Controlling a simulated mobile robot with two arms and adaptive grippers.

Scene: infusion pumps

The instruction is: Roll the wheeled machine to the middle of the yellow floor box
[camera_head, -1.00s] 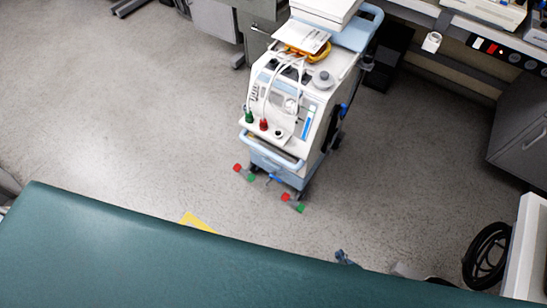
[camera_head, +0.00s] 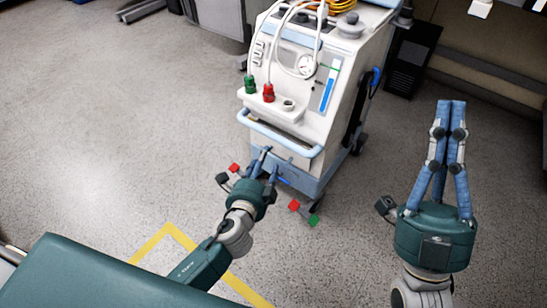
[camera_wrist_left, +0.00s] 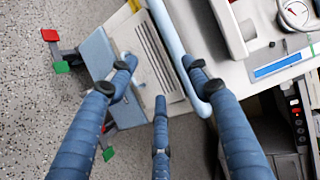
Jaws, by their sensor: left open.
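The wheeled machine (camera_head: 300,95) is a white and pale-blue cabinet on castors, upright on the floor at the top centre of the head view. Its front handle (camera_head: 280,135) is a pale-blue bar, seen also in the left wrist view (camera_wrist_left: 172,35). My left gripper (camera_head: 262,158) is open just below and in front of this bar. In the left wrist view, the bar runs beside its right finger; I cannot tell whether they touch. My right gripper (camera_head: 451,104) is shut and empty, right of the machine. The yellow floor box (camera_head: 153,243) shows one corner, partly hidden by my left arm and the green top.
A green padded top (camera_head: 90,275) fills the lower left. Red and green pedals (camera_head: 294,206) stick out at the machine's foot. A dark box (camera_head: 408,60) and a bench stand at the right back. Open floor lies left of the machine.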

